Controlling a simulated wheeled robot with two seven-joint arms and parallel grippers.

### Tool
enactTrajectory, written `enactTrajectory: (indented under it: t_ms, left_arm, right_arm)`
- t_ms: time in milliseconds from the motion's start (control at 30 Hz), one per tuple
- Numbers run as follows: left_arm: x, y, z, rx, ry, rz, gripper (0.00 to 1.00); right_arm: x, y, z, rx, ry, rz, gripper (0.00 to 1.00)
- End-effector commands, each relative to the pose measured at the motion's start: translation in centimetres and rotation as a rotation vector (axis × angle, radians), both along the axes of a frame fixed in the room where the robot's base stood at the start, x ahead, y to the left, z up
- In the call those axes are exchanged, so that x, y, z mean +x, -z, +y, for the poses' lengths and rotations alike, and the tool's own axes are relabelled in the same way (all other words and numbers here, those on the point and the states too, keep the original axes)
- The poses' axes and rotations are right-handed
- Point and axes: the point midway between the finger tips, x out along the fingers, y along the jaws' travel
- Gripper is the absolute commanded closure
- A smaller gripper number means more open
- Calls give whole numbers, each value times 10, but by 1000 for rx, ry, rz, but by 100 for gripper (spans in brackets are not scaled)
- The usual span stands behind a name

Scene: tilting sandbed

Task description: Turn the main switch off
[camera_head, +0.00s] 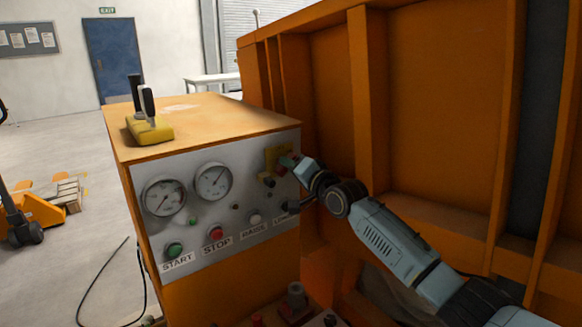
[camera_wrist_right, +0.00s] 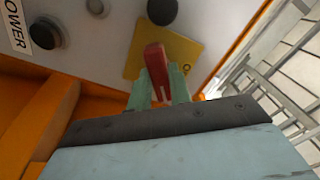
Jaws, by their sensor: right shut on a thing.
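The main switch is a red handle (camera_wrist_right: 156,62) on a yellow plate (camera_wrist_right: 183,50), as the right wrist view shows. A mark like an "O" is on the plate. My right gripper (camera_wrist_right: 158,88) is shut on the red handle, with its pale green fingers on either side of it. In the head view the yellow plate (camera_head: 270,157) sits at the upper right of the grey control panel (camera_head: 205,250). My right gripper (camera_head: 287,161) is at that plate and hides most of the handle. My left gripper is not in view.
The panel has two gauges (camera_head: 213,181), a green START button (camera_head: 175,250), a red STOP button (camera_head: 215,233) and other knobs. A yellow block with black levers (camera_head: 150,128) stands on the orange cabinet (camera_head: 205,120). The large orange sandbed wall (camera_head: 440,100) rises close to my right arm.

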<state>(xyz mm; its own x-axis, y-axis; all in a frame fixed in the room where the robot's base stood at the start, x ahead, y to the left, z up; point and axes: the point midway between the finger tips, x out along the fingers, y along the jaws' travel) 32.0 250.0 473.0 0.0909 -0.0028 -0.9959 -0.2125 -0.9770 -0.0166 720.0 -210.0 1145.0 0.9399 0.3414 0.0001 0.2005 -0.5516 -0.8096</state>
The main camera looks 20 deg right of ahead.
Motion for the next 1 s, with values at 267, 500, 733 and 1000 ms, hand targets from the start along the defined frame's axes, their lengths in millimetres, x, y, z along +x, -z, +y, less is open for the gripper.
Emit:
enactTrajectory:
  t_ms: [267, 500, 733, 1000]
  left_arm:
    - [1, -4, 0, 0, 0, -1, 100]
    - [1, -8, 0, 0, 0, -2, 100]
    - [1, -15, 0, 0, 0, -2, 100]
    - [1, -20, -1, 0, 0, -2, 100]
  right_arm:
    - [0, -1, 0, -248, 0, -90, 100]
    - [0, -1, 0, -462, 0, -168, 100]
    - [0, -1, 0, -649, 1, -235, 100]
    - [0, -1, 0, -808, 0, -294, 100]
